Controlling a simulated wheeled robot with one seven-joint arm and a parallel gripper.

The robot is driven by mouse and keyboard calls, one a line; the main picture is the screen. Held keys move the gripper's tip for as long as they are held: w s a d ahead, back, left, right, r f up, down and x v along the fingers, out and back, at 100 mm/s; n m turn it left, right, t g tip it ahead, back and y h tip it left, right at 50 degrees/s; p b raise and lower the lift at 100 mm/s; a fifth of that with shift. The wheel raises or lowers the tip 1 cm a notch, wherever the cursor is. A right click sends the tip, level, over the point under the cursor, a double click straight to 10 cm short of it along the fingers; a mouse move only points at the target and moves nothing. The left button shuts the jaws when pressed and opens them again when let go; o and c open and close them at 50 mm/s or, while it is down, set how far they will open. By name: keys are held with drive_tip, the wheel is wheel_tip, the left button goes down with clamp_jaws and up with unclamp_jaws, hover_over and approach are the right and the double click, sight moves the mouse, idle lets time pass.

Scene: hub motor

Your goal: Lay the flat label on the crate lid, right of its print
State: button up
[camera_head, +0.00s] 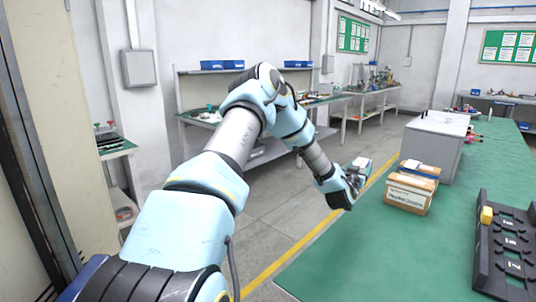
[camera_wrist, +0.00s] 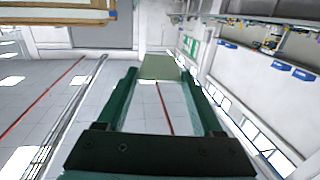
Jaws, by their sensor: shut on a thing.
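My gripper (camera_wrist: 160,78) is shut on a flat grey-green piece, the label (camera_wrist: 160,67), held between its two green fingertips in the wrist view. In the head view my gripper (camera_head: 358,172) is over the near left edge of the green table, left of the boxes, and the label shows as a small pale patch (camera_head: 362,162) at its tip. A grey crate (camera_head: 436,145) with a pale flat top stands behind the boxes. A cardboard box (camera_head: 407,195) bears print on its front. I cannot tell which top is the crate lid; no lid print is readable.
The green table (camera_head: 350,255) is bare at its near left. A second box (camera_head: 419,170) with blue on it stands behind the cardboard box. A black rack (camera_head: 505,248) with a yellow block (camera_head: 487,215) stands at the right. Small tools lie beyond the crate.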

drive_tip(key=s+a+f+n+t+y, duration=0.1)
drive_tip(key=s+a+n+y, duration=0.15)
drive_tip(key=a, duration=1.15)
drive_tip(key=s+a+n+t+y, duration=0.15)
drive_tip(key=a+y, duration=0.25)
drive_tip(key=a, duration=1.1)
drive_tip(key=s+a+f+n+t+y, duration=0.1)
drive_tip(key=a+n+y, duration=0.2)
drive_tip(key=a, duration=1.1)
drive_tip(key=w+d+m+g+h, duration=0.1)
drive_tip(key=w+d+m+h, duration=0.15)
drive_tip(key=d, duration=1.15)
drive_tip(key=w+d+m+g+h, duration=0.15)
drive_tip(key=w+d+h, duration=0.25)
drive_tip(key=d, duration=1)
drive_tip(key=s+d+r+m+g+h, duration=0.1)
drive_tip(key=d+r+h, duration=0.1)
drive_tip(key=d, duration=0.7)
drive_tip(key=s+d+r+m+h, duration=0.1)
drive_tip(key=s+d+r+m, duration=0.1)
drive_tip(key=d, duration=0.8)
drive_tip(key=s+d+r+m+g+h, duration=0.1)
drive_tip(key=s+d+r+m+h, duration=0.1)
drive_tip(key=d, duration=0.7)
drive_tip(key=shift+d+r+g+h, duration=0.3)
drive_tip(key=shift+r, duration=0.4)
